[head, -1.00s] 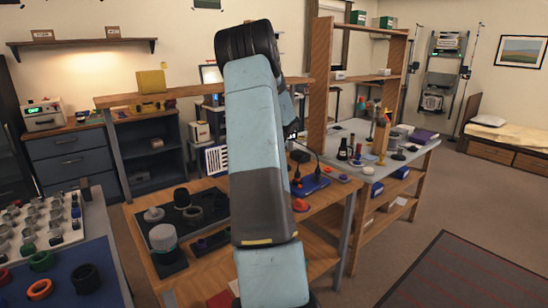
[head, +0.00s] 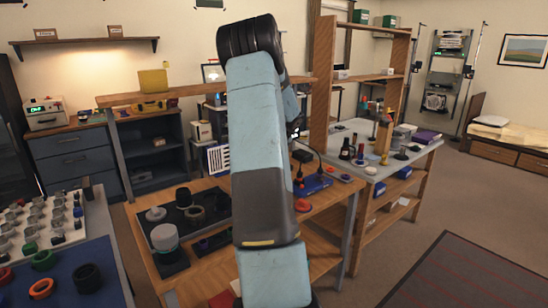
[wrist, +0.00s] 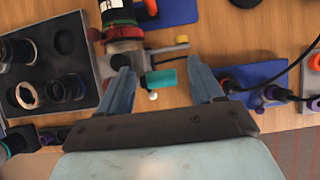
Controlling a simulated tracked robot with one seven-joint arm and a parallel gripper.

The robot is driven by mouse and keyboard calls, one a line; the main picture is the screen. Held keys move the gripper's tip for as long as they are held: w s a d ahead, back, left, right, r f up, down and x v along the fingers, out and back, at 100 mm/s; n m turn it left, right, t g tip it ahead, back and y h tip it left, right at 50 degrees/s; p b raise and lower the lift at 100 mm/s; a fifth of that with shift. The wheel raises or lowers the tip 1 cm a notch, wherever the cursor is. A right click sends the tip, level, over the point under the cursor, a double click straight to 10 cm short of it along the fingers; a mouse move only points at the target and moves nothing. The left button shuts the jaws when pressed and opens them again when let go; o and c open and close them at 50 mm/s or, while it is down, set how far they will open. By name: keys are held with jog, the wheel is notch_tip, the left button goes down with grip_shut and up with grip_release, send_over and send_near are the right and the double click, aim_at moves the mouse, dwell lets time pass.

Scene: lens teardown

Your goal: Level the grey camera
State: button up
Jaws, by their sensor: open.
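My gripper (wrist: 161,72) is open in the wrist view, with its two blue fingers apart. A teal cylindrical handle (wrist: 161,78) lies between the fingertips, closer to the left one; I cannot tell whether they touch. A grey piece (wrist: 118,61), perhaps part of the grey camera or its mount, is next to the left fingertip. Above it is a dark barrel with a red ring (wrist: 122,32) and a green band. A thin bar with a yellow end (wrist: 182,40) sticks out to the right. In the head view my arm hides this area and my gripper.
A dark tray (wrist: 58,78) with lens parts lies on the left in the wrist view; the tray also shows in the head view (head: 172,215). A blue block (wrist: 250,75) with dark plugs and cables is close to the right finger. Bare wood shows between.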

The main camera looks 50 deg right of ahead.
jog(key=v, duration=1.2)
jog(key=shift+s, duration=0.1)
jog(key=s+a+r+n+y, duration=0.1)
jog(key=s+a+r+n, duration=0.15)
jog(key=a+n, duration=0.6)
jog(key=s+a+r+n+y, duration=0.1)
jog(key=a+r+n, duration=0.3)
jog(key=a, duration=0.9)
jog(key=s+a+r+n, duration=0.1)
jog(key=a+r+n, duration=0.2)
jog(key=a+n, duration=0.55)
jog(key=s+a+f+n+h, duration=0.1)
jog(key=s+a+f+n, duration=0.1)
jog(key=s+a+n, duration=1.4)
jog(key=s+a, duration=0.2)
jog(key=a, duration=0.3)
jog(key=shift+s+n, duration=0.3)
jog(key=shift+s, duration=0.05)
